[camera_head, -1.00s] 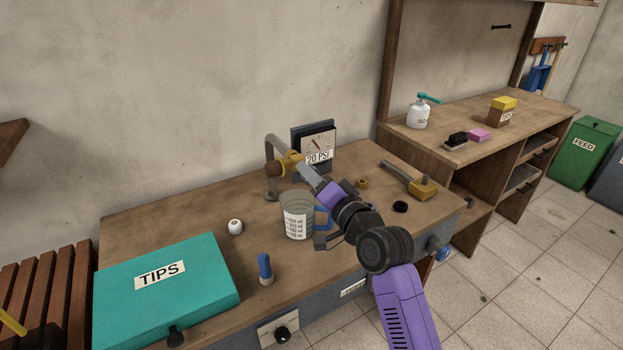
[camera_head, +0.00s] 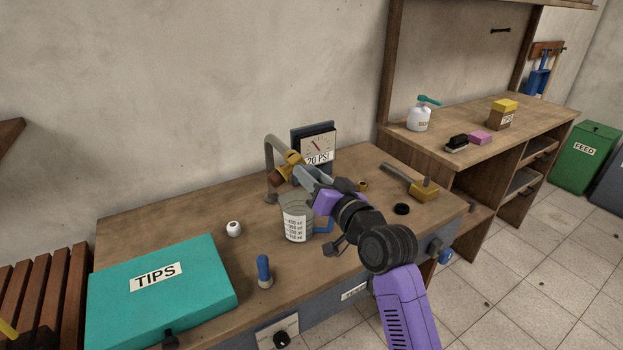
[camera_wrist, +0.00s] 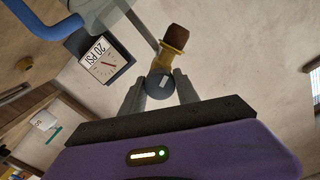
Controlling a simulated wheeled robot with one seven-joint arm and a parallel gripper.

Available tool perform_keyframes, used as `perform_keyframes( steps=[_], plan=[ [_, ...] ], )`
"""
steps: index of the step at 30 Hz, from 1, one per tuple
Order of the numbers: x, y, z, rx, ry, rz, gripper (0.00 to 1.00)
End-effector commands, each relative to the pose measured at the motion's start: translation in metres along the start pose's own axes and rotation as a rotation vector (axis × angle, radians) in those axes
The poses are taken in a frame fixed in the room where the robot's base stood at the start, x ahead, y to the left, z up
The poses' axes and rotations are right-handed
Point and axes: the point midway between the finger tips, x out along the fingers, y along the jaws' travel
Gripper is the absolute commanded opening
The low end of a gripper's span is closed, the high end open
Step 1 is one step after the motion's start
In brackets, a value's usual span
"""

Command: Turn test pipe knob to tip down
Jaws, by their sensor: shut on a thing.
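The test pipe (camera_head: 269,165) is a grey bent pipe standing at the back of the bench. Its brass head (camera_head: 293,157) carries a brown tip (camera_head: 276,180), which slants down and to the left in the head view. The brown tip also shows in the wrist view (camera_wrist: 177,33). The round dark grey knob (camera_wrist: 160,86) has a light mark on it and sits between the fingers of my gripper (camera_wrist: 160,92). My gripper is shut on the knob; in the head view its fingers (camera_head: 305,175) hide the knob.
A graduated cup (camera_head: 297,220) stands below the tip. The 20 PSI gauge (camera_head: 316,142) stands close behind. A teal TIPS case (camera_head: 200,270), a white nozzle (camera_head: 234,229), a blue-capped piece (camera_head: 264,268) and a yellow-headed tool (camera_head: 424,190) lie around the bench.

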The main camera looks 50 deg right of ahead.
Motion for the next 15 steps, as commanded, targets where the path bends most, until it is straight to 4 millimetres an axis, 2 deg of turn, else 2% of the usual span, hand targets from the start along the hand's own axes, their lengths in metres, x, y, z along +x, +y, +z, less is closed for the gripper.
perform_keyframes(
  steps=[15],
  plan=[
    [-0.0003, 0.0022, 0.0044, -0.256, -0.008, 0.002, 0.00]
  ],
)
